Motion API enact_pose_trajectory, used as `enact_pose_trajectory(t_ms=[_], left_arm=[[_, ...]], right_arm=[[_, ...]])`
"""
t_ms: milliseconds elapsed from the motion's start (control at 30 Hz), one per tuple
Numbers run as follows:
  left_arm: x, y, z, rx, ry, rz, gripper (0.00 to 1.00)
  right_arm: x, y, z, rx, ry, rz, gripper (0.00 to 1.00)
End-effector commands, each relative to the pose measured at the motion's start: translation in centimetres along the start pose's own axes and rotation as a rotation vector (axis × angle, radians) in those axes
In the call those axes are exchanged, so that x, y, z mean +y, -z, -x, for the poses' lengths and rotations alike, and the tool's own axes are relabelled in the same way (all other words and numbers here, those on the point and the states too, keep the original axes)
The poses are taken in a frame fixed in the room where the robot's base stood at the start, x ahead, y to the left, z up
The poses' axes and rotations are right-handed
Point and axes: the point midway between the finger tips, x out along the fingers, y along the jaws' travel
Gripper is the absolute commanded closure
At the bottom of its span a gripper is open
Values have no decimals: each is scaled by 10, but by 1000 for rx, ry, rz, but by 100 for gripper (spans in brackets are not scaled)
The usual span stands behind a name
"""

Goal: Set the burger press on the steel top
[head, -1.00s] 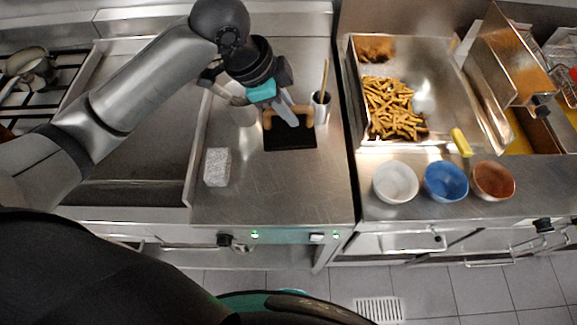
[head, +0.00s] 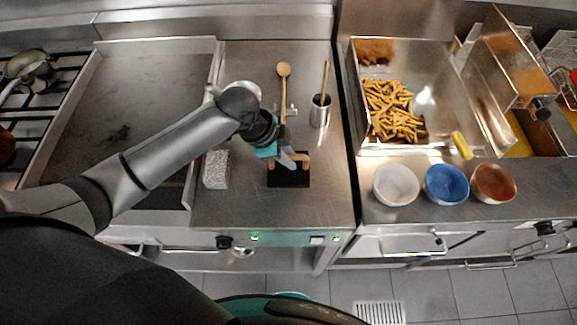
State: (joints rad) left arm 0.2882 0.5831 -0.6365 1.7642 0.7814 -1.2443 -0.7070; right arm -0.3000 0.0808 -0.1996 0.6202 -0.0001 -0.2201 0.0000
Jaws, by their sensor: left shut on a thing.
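The burger press (head: 289,177) is a black rectangular plate with a light wooden handle along its far side. It is over the middle of the steel top (head: 270,219), and I cannot tell whether it touches the surface. My left gripper (head: 292,161) is shut on its wooden handle, and partly hides it. My right gripper is not in view.
A white block (head: 217,169) is close to the left of the gripper. A wooden spoon (head: 284,85) and a steel cup (head: 320,110) are behind the press. The flat griddle (head: 140,100) is left; fries (head: 392,110) and bowls (head: 396,184) are right. The front steel top is clear.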

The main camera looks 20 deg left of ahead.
Motion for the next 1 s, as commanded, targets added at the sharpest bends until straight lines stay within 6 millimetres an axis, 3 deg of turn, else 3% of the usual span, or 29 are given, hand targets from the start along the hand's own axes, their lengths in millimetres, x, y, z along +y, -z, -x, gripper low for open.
enact_pose_trajectory(t_ms=[400, 867, 900, 1000], left_arm=[[4, -15, -38, 4, 4, 0, 100], [5, -17, -44, 4, 5, -2, 100], [7, -19, -45, -1, 0, -1, 76], [7, -19, -45, -1, 0, -1, 65]], right_arm=[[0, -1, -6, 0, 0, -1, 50], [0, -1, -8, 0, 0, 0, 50], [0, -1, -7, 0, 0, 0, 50], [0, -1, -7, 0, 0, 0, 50]])
